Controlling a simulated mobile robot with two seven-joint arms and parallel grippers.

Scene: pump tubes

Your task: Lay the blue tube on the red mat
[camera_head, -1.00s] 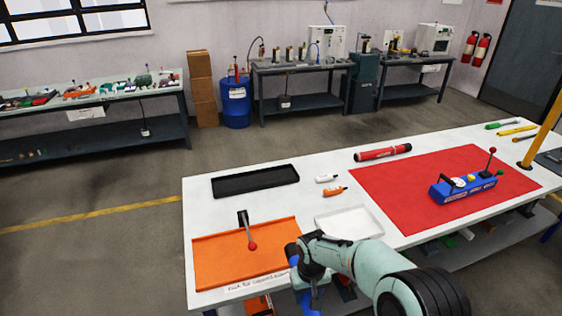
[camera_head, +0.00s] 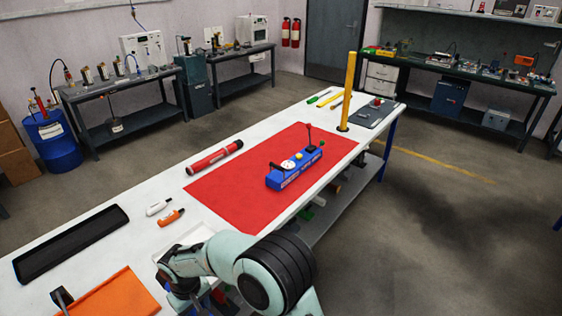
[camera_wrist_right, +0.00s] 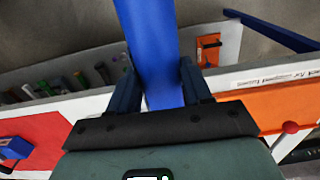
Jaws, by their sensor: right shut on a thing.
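My right gripper (camera_wrist_right: 160,88) is shut on the blue tube (camera_wrist_right: 150,35), which stands out between its fingers in the right wrist view. In the head view my right arm reaches over the table's near edge by the white tray, and the gripper and tube are mostly hidden behind it. My left gripper is not in view.
A blue pump block (camera_head: 292,172) with levers stands on the mat's right part; the mat's left part is bare. A red tube (camera_head: 214,157) lies along its far edge. White and orange bottles, a black tray (camera_head: 70,243) and an orange tray (camera_head: 118,296) lie left. A yellow post (camera_head: 347,95) rises right.

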